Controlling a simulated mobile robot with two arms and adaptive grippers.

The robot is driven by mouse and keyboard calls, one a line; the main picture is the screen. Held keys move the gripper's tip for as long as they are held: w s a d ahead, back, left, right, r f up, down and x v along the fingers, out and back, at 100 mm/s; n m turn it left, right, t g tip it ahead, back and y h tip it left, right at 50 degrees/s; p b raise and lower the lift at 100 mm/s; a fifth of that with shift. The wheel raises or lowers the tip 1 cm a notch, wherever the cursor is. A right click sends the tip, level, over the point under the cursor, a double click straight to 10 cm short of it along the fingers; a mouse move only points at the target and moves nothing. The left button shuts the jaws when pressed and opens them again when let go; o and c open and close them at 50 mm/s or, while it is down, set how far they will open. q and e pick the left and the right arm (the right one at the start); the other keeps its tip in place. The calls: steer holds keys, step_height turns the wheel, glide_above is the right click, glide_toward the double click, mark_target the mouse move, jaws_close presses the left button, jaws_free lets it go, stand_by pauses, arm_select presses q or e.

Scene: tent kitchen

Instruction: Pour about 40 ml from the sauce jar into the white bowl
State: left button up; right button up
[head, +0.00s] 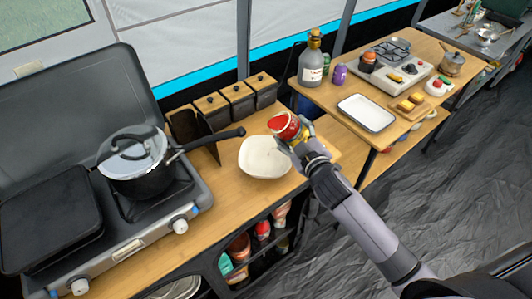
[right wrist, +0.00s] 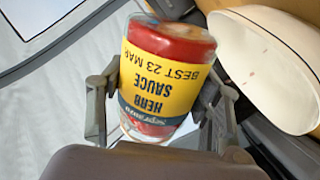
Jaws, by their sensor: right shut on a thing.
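The sauce jar (head: 285,125) is a glass jar with red ends and a yellow label. In the right wrist view the label on the jar (right wrist: 165,65) reads "HERB SAUCE", upside down in the picture. My right gripper (head: 299,138) is shut around the jar, and its fingers (right wrist: 160,115) show on both sides of it. The jar is tilted, above and beside the right rim of the white bowl (head: 265,160). The bowl also shows at upper right in the right wrist view (right wrist: 270,65). I see no sauce stream. My left gripper is out of view.
A stove (head: 125,245) with a lidded pot (head: 145,185) stands left of the bowl. Several dark canisters (head: 238,100) line the back. A second table holds a white tray (head: 366,112), a grey bottle (head: 312,68) and a small cooker (head: 388,75).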

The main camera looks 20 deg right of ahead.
steer(key=shift+a+n, duration=0.1)
steer(key=shift+n, duration=0.4)
stand_by(0.7)
steer(key=shift+w+a+f+n, duration=0.2)
steer(key=shift+w+a+n, duration=0.1)
steer(key=shift+a, duration=0.3)
stand_by(0.5)
steer(key=shift+f, duration=0.15)
stand_by(0.6)
steer(key=shift+a+r+m+b, duration=0.1)
steer(key=shift+r+m+b, duration=0.15)
steer(key=shift+m, duration=0.75)
steer(key=shift+d+m+y, duration=0.25)
steer(key=shift+m+y, duration=0.05)
steer(key=shift+m, duration=0.1)
steer(key=shift+r, duration=0.2)
